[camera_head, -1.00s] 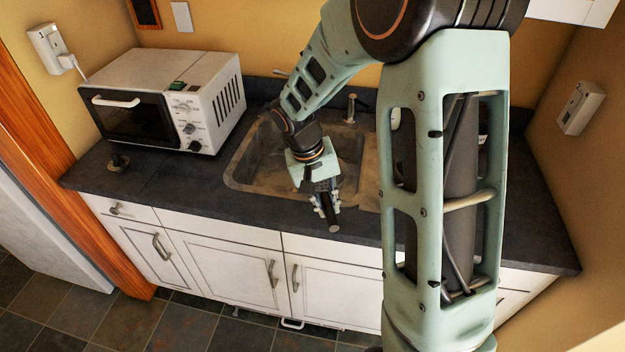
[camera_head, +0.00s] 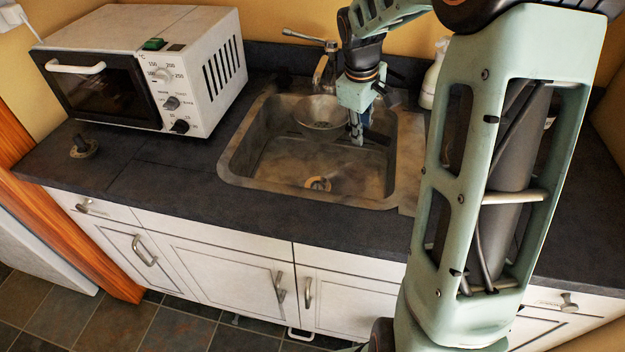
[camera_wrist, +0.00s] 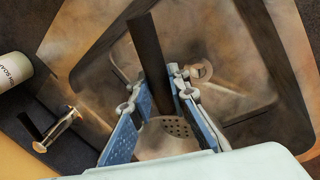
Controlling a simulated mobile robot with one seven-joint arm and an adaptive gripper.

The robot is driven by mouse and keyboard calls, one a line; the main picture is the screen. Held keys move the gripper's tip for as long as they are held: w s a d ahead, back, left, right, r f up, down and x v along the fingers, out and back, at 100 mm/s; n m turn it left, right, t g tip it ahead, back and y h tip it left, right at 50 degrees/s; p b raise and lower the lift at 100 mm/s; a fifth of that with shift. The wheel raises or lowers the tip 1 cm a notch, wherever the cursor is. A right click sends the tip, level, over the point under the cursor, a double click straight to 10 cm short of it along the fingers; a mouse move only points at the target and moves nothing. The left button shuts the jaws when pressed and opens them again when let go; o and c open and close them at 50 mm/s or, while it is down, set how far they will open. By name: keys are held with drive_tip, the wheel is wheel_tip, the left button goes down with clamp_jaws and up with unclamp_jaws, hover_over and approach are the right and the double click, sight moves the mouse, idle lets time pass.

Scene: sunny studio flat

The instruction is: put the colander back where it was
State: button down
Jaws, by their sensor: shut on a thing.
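My gripper (camera_head: 356,136) is over the back right part of the sink, pointing down. In the wrist view my gripper (camera_wrist: 162,95) has its blue-padded fingers on either side of the colander's dark handle and is shut on it. A perforated metal part of the colander (camera_wrist: 170,128) shows between the fingers; the rest is hidden behind the gripper. In the head view the colander's round grey bowl (camera_head: 318,112) is left of my gripper, over the back of the sink (camera_head: 228,165). I cannot tell whether it touches the sink.
The tap (camera_head: 322,68) stands behind the sink, close to the bowl. A white soap bottle (camera_head: 436,78) stands at the back right. The front left worktop (camera_head: 165,185) is clear.

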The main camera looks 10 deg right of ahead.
drive_tip(key=shift+w+d+f, duration=0.15)
drive_tip(key=shift+w+f, duration=0.05)
drive_tip(key=shift+w, duration=0.15)
drive_tip(key=shift+w+f, duration=0.1)
drive_tip(key=shift+f, duration=0.2)
drive_tip(key=s+a+x, duration=0.1)
drive_tip(key=x, duration=0.4)
drive_tip(key=s+b+x, duration=0.1)
drive_tip(key=x, duration=0.5)
drive_tip(key=s+a+f+b+x, duration=0.1)
drive_tip(key=x, duration=0.4)
drive_tip(key=shift+a+f, duration=0.2)
drive_tip(key=shift+f, duration=0.15)
drive_tip(key=c, duration=1.8)
unclamp_jaws()
drive_tip(key=shift+c, duration=0.2)
drive_tip(key=p+v, duration=0.1)
drive_tip(key=v, duration=1.1)
